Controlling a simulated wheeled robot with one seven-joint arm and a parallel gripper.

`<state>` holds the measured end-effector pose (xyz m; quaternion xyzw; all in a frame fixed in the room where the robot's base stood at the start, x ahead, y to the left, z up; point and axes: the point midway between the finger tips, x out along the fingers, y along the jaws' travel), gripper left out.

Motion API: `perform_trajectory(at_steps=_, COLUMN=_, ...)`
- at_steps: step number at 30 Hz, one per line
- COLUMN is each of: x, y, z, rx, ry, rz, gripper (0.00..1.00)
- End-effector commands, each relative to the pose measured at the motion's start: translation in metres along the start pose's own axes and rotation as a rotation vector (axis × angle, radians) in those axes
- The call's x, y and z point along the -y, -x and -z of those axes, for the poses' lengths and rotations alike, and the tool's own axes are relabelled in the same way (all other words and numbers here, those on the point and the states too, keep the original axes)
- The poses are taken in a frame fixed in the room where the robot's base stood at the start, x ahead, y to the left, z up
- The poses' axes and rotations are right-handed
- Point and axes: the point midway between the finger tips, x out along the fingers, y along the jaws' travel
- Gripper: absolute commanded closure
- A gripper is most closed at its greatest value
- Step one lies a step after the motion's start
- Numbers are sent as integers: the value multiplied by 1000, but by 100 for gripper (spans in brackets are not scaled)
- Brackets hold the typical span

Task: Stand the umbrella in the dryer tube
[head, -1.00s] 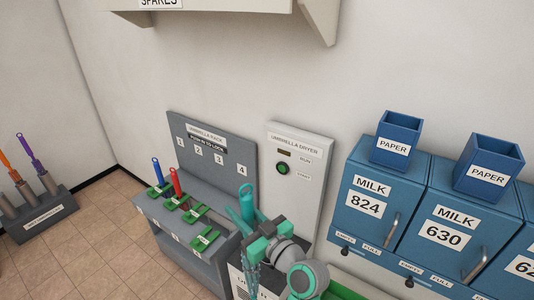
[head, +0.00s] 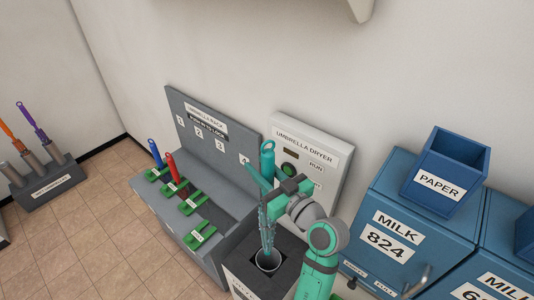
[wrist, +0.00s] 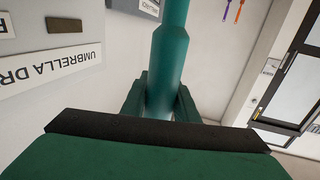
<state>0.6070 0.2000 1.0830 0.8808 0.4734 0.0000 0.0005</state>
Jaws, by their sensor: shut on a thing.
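A teal umbrella (head: 267,160) stands upright in my gripper (head: 272,190), which is shut on its shaft below the handle. In the wrist view the umbrella (wrist: 170,55) runs between the two fingers (wrist: 160,100). In the head view its lower part hangs down toward the dark round opening of the dryer tube (head: 268,261). The tip appears at or just inside the opening; I cannot tell how deep. The umbrella dryer panel (head: 320,150), with a green button (head: 289,170), stands behind, partly hidden by my arm.
The umbrella rack (head: 215,150) with green holders stands to the left, with a blue umbrella (head: 154,152) and a red umbrella (head: 171,167). Another umbrella stand (head: 50,182) is far left.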

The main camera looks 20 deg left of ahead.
Motion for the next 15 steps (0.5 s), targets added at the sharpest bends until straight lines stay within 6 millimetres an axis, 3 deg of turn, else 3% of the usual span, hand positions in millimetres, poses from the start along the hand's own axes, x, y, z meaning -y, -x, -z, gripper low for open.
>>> perform_trajectory(at_steps=7, x=-1, y=1, z=-6, rx=-1, ry=-2, rz=-2, gripper=100)
perform_trajectory(at_steps=15, x=-1, y=1, z=-30, rx=1, ry=-3, rz=-3, gripper=100)
